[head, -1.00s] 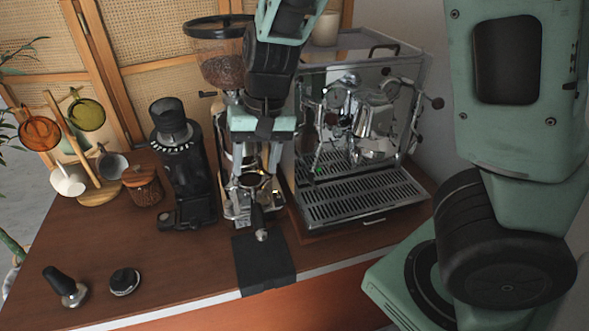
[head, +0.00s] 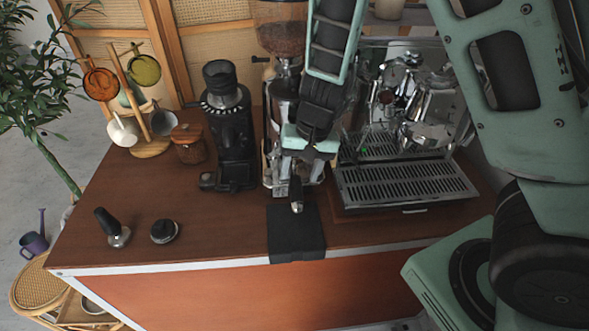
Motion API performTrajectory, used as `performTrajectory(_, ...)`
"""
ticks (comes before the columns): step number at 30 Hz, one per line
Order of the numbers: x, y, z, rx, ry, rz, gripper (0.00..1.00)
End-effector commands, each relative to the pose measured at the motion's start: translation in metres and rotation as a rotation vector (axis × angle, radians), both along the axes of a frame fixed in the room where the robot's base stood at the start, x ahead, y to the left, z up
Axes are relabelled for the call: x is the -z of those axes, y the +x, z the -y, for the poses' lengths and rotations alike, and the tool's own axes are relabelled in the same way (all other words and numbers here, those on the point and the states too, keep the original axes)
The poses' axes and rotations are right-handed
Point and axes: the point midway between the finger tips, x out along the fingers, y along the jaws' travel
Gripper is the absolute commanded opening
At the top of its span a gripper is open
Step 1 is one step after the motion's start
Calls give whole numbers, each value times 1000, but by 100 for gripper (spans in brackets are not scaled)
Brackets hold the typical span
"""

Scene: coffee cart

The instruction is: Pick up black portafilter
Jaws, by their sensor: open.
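The black portafilter (head: 296,196) is at the foot of the tall grinder, its dark handle pointing to the front over a black mat (head: 296,235). Its head is largely hidden beneath my arm and gripper. My gripper (head: 303,172) is open and points down in front of the grinder, just above and behind the visible handle. I cannot tell whether the fingers touch the portafilter.
A chrome espresso machine (head: 408,188) stands to the right and a black grinder (head: 231,140) to the left. A tamper (head: 113,230) and a round black tool (head: 164,231) lie front left. A mug tree (head: 151,149) and a wooden-lidded jar (head: 188,145) stand behind.

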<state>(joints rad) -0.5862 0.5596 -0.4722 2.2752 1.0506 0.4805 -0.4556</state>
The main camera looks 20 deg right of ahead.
Motion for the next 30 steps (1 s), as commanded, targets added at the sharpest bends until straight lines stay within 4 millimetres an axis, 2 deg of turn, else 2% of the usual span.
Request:
performTrajectory(10,42,-6,-7,2,-2,-3,53)
performTrajectory(20,49,-4,-9,1,-1,-1,53)
performTrajectory(22,48,-5,-9,1,0,0,39)
performTrajectory(26,48,-5,-9,1,0,0,3)
performTrajectory(27,48,-5,-9,1,0,0,0)
performTrajectory(30,48,-4,-9,0,1,1,0)
